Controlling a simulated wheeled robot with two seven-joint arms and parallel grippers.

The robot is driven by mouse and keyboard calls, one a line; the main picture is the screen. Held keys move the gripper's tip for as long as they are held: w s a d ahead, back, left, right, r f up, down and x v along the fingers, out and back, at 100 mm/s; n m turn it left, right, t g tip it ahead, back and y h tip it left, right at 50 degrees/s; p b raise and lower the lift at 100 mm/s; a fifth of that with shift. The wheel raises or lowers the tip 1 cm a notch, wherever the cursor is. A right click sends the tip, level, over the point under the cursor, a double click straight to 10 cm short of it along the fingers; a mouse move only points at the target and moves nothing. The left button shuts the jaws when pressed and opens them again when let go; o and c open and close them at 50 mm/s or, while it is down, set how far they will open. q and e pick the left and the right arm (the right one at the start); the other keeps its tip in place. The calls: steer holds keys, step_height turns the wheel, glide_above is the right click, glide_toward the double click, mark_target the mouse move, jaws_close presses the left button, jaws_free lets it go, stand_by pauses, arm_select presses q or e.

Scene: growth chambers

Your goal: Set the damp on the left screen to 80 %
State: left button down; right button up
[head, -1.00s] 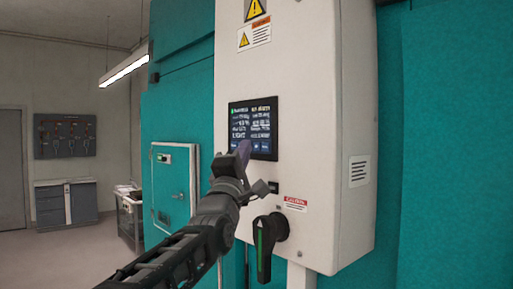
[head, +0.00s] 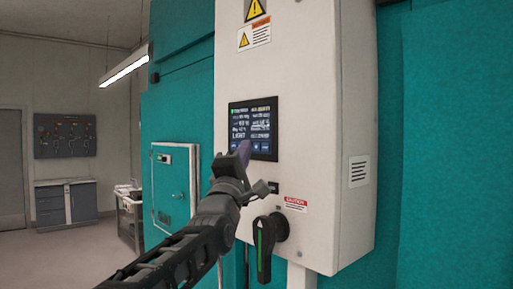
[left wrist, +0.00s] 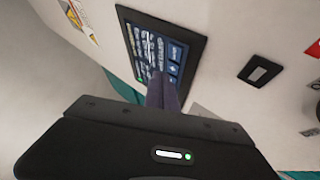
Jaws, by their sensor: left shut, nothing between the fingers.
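The screen (head: 253,128) is a dark panel with rows of small text and blue buttons along its bottom, set in the front of a white control cabinet (head: 320,140). The text is too small to read surely. My left gripper (head: 244,149) is shut and empty, its fingertips at the lower left part of the screen. In the left wrist view the screen (left wrist: 150,45) is tilted, and the shut fingers (left wrist: 163,88) overlap its lower edge. I cannot tell whether they touch it. My right gripper is not in view.
A black rotary handle (head: 265,245) sticks out below the screen, near my left forearm. Teal chamber walls (head: 450,140) flank the cabinet. A small teal door (head: 172,190) is at the left. A cart (head: 130,215) and grey cabinets (head: 66,201) stand farther back.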

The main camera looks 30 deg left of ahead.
arm_select(q)
steer(key=shift+w, duration=0.4)
steer(key=shift+w+d+p, duration=0.15)
steer(key=shift+w+p, duration=0.1)
steer(key=shift+p, duration=0.15)
stand_by(0.4)
stand_by(0.4)
steer(key=s+b, duration=0.1)
steer(key=b, duration=0.1)
steer(key=shift+s+b, duration=0.15)
steer(key=shift+b, duration=0.25)
steer(key=s+b, duration=0.1)
steer(key=b, duration=0.1)
steer(key=s+a+b, duration=0.1)
steer(key=s+b, duration=0.1)
steer(key=b, duration=0.1)
steer(key=s+b, duration=0.1)
steer(key=b, duration=0.1)
steer(key=shift+s+a+b, duration=0.3)
steer(key=shift+s+a, duration=0.1)
